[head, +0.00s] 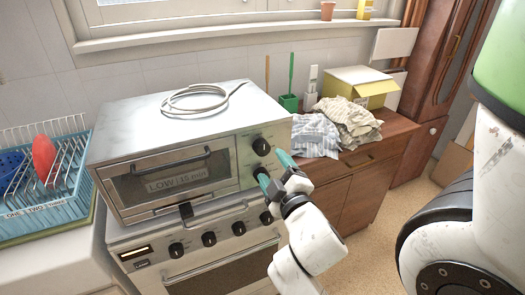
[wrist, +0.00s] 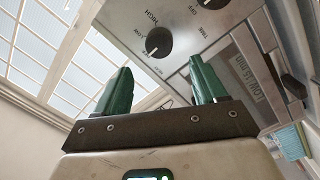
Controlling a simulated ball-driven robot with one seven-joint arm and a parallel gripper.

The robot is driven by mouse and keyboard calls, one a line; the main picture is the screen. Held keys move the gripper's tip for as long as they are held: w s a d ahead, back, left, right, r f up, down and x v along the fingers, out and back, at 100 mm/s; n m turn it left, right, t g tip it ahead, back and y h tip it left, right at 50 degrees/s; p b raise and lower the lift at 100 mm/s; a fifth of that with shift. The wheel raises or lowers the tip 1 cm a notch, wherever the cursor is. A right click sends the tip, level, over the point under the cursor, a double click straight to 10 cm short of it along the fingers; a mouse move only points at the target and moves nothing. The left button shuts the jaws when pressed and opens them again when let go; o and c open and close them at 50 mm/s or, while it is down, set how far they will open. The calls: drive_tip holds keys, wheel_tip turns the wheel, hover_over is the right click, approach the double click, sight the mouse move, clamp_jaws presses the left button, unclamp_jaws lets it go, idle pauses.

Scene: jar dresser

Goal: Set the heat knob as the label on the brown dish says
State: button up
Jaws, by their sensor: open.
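A knob (wrist: 158,41) with HIGH and LOW printed beside it sits on the grey oven panel in the wrist view. A pale mark shows near its lower left edge, but its exact setting is hard to read. A second knob (wrist: 212,3), near TIME and OFF lettering, is cut by the top edge. In the head view one panel knob (head: 261,146) shows above my gripper (head: 274,168). A label (head: 177,179) reading "LOW | 15 min" shows in the oven window; the brown dish is not clearly visible. My green-fingered gripper is open and empty, before the panel.
A cable coil (head: 194,98) lies on the oven (head: 140,125). Below is a stove with several knobs (head: 209,238). A dish rack (head: 50,205) stands left. Cloths (head: 345,122) and a yellow box (head: 352,82) rest on the wooden cabinet (head: 395,128) at right.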

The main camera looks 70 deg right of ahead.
sight(264, 150)
drive_tip(key=p+x, duration=0.1)
drive_tip(key=x, duration=0.6)
drive_tip(key=shift+w+d+p, duration=0.15)
drive_tip(key=shift+d+p, duration=0.1)
drive_tip(key=shift+p, duration=0.15)
drive_tip(key=shift+c, duration=0.5)
drive_tip(key=c, duration=1)
drive_tip(key=shift+o, duration=0.2)
drive_tip(key=shift+m, duration=0.4)
drive_tip(key=m+b, duration=0.1)
drive_tip(key=m, duration=0.3)
drive_tip(key=shift+m+b, duration=0.3)
drive_tip(key=m, duration=0.3)
drive_tip(key=m+y+b, duration=0.1)
drive_tip(key=m, duration=0.1)
drive_tip(key=shift+s+d+r+m, duration=0.1)
drive_tip(key=shift+s+m, duration=0.1)
drive_tip(key=shift+m, duration=0.2)
